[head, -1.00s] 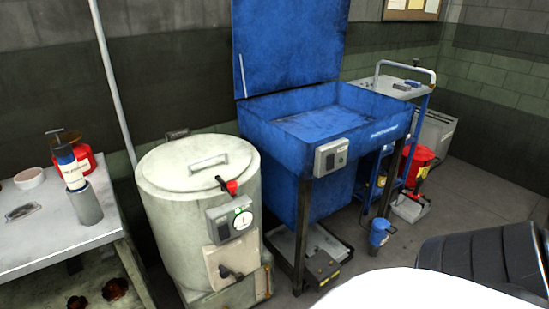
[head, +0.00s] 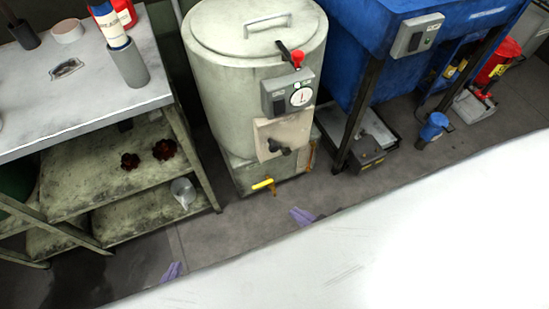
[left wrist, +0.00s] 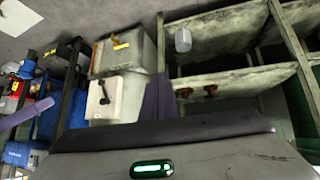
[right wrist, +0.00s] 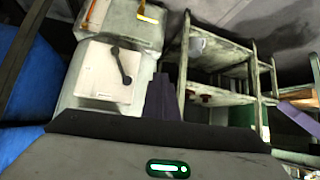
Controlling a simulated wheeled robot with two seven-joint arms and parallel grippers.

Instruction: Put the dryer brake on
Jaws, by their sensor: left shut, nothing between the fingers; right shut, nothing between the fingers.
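The dryer is the cream drum (head: 235,110) with a flat lid, in the middle of the head view. A black lever with a red knob (head: 297,58) stands at its rim, above a grey control box with a dial (head: 300,97). Below is a pale panel with a black handle (head: 280,147), also in the left wrist view (left wrist: 103,97) and right wrist view (right wrist: 123,65). A yellow-handled tap (head: 263,184) is at the base. I cannot tell which part is the brake. My left gripper (head: 172,271) and right gripper (head: 302,216) are shut, empty and apart from the dryer.
A grey bench with shelves (head: 80,128) stands left of the dryer, holding bottles, red handwheels (head: 163,150) and a jug (head: 183,192). A blue wash tank (head: 365,50) stands close on the right, with a black-and-grey box (head: 367,152) below. Floor shows before the dryer.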

